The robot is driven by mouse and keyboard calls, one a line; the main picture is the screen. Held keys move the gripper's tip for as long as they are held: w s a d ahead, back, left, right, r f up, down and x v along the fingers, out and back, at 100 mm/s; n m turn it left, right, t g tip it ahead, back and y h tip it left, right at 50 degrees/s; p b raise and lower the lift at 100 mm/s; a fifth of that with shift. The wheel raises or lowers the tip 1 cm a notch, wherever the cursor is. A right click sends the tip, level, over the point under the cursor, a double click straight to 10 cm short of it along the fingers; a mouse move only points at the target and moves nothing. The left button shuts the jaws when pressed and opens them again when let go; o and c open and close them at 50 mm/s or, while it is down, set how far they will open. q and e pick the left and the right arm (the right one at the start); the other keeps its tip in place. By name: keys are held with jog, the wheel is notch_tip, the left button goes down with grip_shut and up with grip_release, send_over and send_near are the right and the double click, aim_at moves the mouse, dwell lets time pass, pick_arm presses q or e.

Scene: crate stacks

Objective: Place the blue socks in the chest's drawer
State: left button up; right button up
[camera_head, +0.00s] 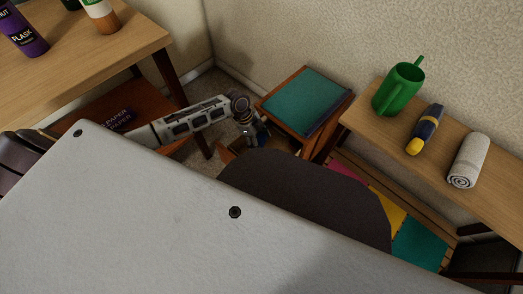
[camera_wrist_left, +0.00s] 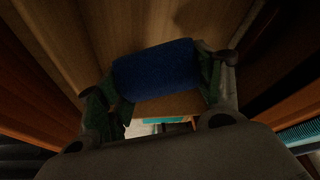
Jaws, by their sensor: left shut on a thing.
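The blue socks (camera_wrist_left: 155,70) are a rolled blue bundle in the left wrist view. My left gripper (camera_head: 257,136) is shut on them, with a finger at each end of the roll; it also shows in the left wrist view (camera_wrist_left: 160,76). The chest (camera_head: 284,123) is a small wooden cabinet with a green top in the head view. Its drawer (camera_head: 227,156) seems to be pulled out below my left gripper, largely hidden. In the left wrist view wooden surfaces surround the socks. I cannot tell whether they touch the drawer's bottom. My right gripper is not in view.
A wooden bench (camera_head: 346,112) at the right holds a green watering can (camera_head: 399,89), a blue and yellow torch (camera_head: 425,130) and a rolled grey towel (camera_head: 468,161). A wooden table (camera_head: 95,58) with bottles stands at the left. A large pale panel blocks the lower head view.

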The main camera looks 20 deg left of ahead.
pick_arm(q)
jog(key=shift+f+b, duration=0.4)
jog(key=shift+f, duration=0.75)
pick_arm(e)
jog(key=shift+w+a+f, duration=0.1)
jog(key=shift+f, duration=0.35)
pick_arm(q)
jog(key=shift+f+b, duration=1.25)
jog(key=shift+f, duration=1.25)
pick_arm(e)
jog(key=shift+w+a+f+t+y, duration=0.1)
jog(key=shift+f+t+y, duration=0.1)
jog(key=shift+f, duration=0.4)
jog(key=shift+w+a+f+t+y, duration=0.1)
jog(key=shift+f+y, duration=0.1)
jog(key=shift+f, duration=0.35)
pick_arm(q)
jog(key=shift+f, duration=0.1)
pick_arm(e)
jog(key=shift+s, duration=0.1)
pick_arm(q)
jog(key=o, duration=0.9)
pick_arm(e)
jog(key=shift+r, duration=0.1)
